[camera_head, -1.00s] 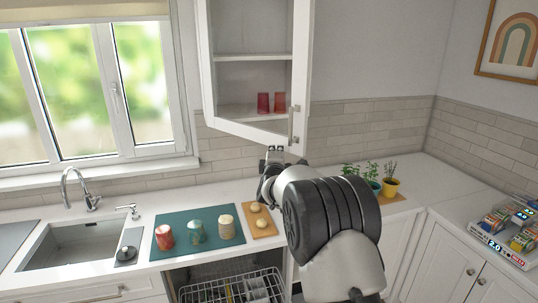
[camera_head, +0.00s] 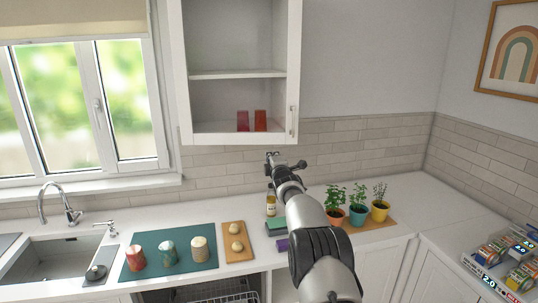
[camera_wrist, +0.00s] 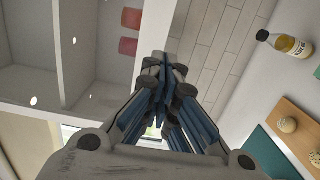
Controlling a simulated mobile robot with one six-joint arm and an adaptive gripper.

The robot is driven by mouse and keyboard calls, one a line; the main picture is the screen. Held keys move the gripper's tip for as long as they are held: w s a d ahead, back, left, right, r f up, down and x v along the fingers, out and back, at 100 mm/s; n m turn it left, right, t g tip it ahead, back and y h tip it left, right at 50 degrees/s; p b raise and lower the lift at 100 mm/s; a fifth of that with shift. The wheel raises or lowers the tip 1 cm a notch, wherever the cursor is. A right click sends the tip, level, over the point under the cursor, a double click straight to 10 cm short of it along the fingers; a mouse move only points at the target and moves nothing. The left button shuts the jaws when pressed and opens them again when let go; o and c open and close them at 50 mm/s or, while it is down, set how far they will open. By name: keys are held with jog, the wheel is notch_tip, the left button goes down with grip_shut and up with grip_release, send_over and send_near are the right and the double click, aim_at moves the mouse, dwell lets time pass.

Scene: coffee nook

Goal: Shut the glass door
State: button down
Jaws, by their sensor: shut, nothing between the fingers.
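The glass door (camera_head: 293,70) is on the white wall cabinet; its white frame lies flush, or almost flush, with the cabinet front. I cannot tell if a thin gap is left. Its bar handle (camera_head: 292,121) is at the lower right. My gripper (camera_head: 271,155) is just below the cabinet's bottom edge, left of the handle, and looks apart from the door. In the wrist view my gripper (camera_wrist: 163,70) has its fingers together with nothing between them, with the cabinet beside it.
Two red cups (camera_head: 260,121) stand inside the cabinet. Below are a bottle (camera_head: 271,205), potted herbs (camera_head: 357,205), a wooden board (camera_head: 238,253) and a teal mat (camera_head: 200,262) with several patterned cups. The air right of the cabinet is clear.

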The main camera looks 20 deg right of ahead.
jog(key=shift+w+d+p, duration=0.55)
jog(key=shift+d+p, duration=0.25)
jog(key=shift+p, duration=0.25)
jog(key=shift+f, duration=0.1)
jog(key=shift+f, duration=0.1)
